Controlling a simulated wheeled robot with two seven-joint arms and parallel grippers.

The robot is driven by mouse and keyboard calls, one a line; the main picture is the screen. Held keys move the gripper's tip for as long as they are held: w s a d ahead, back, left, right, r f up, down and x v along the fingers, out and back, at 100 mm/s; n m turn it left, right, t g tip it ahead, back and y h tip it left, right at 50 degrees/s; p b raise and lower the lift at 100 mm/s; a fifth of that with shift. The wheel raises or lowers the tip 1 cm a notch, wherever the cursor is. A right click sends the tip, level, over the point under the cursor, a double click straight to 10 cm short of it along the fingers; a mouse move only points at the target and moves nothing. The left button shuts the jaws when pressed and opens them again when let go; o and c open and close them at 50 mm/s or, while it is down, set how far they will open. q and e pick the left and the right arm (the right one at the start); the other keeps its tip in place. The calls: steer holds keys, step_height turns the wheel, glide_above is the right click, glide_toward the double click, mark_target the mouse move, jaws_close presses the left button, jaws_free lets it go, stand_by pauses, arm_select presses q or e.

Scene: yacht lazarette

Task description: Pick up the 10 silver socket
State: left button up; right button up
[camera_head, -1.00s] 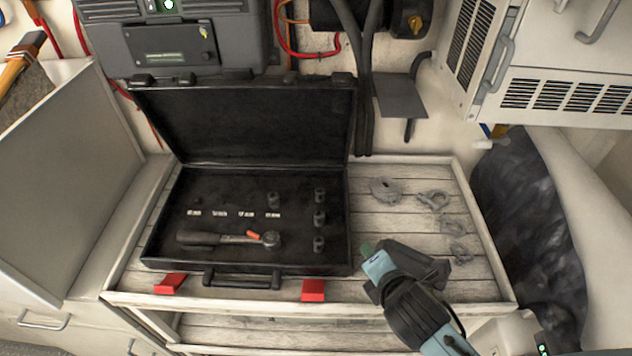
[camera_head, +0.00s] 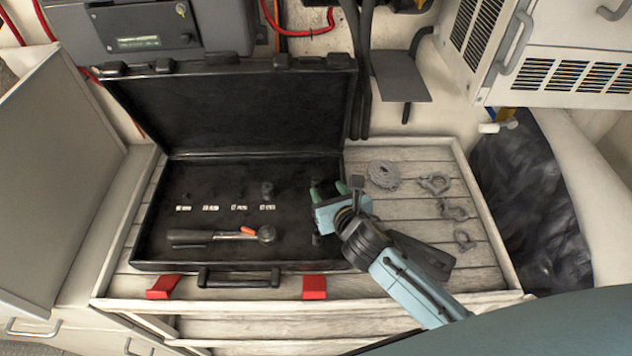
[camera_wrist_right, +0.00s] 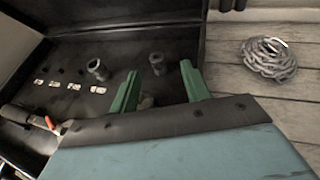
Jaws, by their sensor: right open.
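The open black case (camera_head: 150,215) holds several small silver sockets; I cannot read which is the 10. One socket (camera_head: 267,188) stands above the white labels (camera_head: 225,208), and also shows in the right wrist view (camera_wrist_right: 97,70). Another socket (camera_wrist_right: 157,63) stands just beyond my right fingertips. A third socket (camera_wrist_right: 147,101) is partly hidden between the green fingers. A socket low in the right column (camera_head: 316,239) shows beside the gripper. My right gripper (camera_head: 329,189) is open and empty over the case's right side. My left gripper is not in view.
A ratchet (camera_head: 220,235) with an orange mark lies at the front of the case. The raised lid (camera_head: 230,110) stands behind. Coiled chain (camera_head: 383,175) and shackles (camera_head: 434,184) lie on the slatted bench to the right. Red latches (camera_head: 314,287) stick out at the front.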

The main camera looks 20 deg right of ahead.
mark_target(317, 181)
steer(key=shift+a+f+b+x, duration=0.1)
steer(key=shift+a+b+x, duration=0.05)
steer(key=shift+x, duration=1.25)
steer(key=shift+a+f+b+x, duration=0.1)
steer(key=shift+a+b+x, duration=0.05)
steer(key=shift+x, duration=1.25)
steer(key=shift+s, duration=0.1)
steer(key=shift+c, duration=0.4)
jaws_close()
